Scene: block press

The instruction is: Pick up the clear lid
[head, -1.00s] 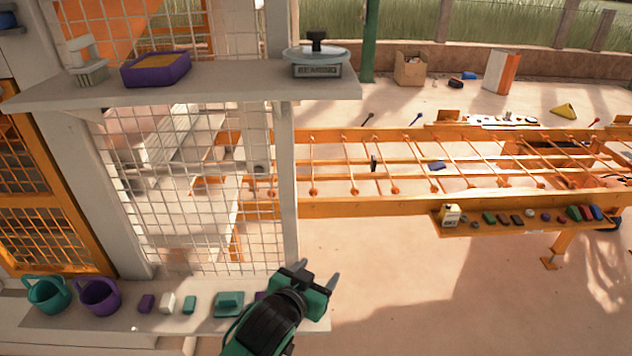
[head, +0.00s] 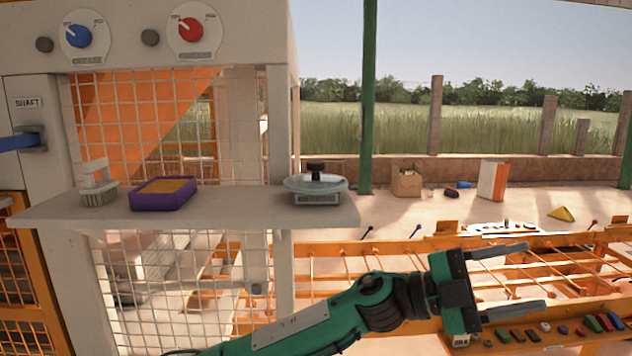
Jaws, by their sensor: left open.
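The clear lid (head: 322,184) is a round, see-through disc with a black knob (head: 316,167) on top. It sits on a grey labelled container (head: 316,199) at the right end of the upper shelf in the head view. My left gripper (head: 518,277) is open and empty. It is to the right of the lid and lower in the picture, in front of the orange roller frame, with its fingers pointing right. My right gripper is not in view.
The upper shelf (head: 230,211) also holds a purple tray (head: 162,194) with orange contents and a white brush (head: 97,185). A wire mesh guard (head: 140,130) rises behind it. Several small blocks lie on the orange ledge at lower right.

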